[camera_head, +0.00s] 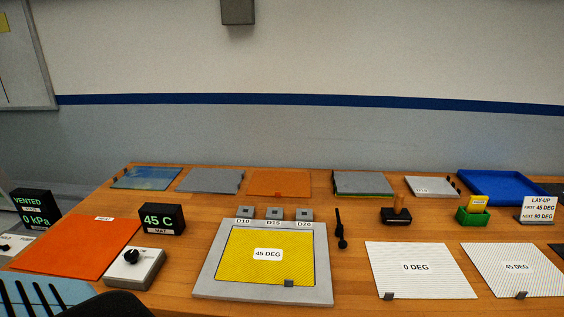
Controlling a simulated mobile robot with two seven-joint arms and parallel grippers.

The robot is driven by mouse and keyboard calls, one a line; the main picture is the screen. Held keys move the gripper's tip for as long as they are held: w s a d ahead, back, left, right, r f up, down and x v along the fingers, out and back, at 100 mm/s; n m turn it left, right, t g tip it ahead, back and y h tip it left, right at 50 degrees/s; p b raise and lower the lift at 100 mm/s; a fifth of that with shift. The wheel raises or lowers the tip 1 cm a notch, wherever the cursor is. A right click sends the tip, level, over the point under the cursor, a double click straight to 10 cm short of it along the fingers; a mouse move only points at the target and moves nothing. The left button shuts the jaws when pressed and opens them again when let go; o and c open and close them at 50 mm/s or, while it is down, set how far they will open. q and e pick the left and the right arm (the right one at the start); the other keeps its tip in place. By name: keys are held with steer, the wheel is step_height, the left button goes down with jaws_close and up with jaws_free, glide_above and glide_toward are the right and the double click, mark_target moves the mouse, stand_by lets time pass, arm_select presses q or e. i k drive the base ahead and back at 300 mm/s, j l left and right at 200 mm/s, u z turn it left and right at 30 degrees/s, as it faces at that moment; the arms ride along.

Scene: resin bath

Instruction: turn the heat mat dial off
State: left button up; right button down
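The heat mat dial (131,256) is a black knob with a light pointer mark, on top of a pale grey control box (148,272) at the lower left. The print beside the knob is too small to read. Behind the box, a black display (161,219) reads 45 C with a MAT label. The orange heat mat (75,247) lies flat to the left of the box. Neither of my grippers shows in the head view. A dark rounded shape at the bottom edge, just below the box, cannot be made out.
A grey plate with a yellow 45 DEG sheet (267,254) lies right of the dial box. A second display (35,207) reads VENTED, 0 kPa, with another knob box (14,245) at far left. White ply sheets (420,267) lie right. Bare wood (190,249) separates box and plate.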

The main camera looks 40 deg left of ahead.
mark_target(132, 256)
steer(key=u, duration=2.25)
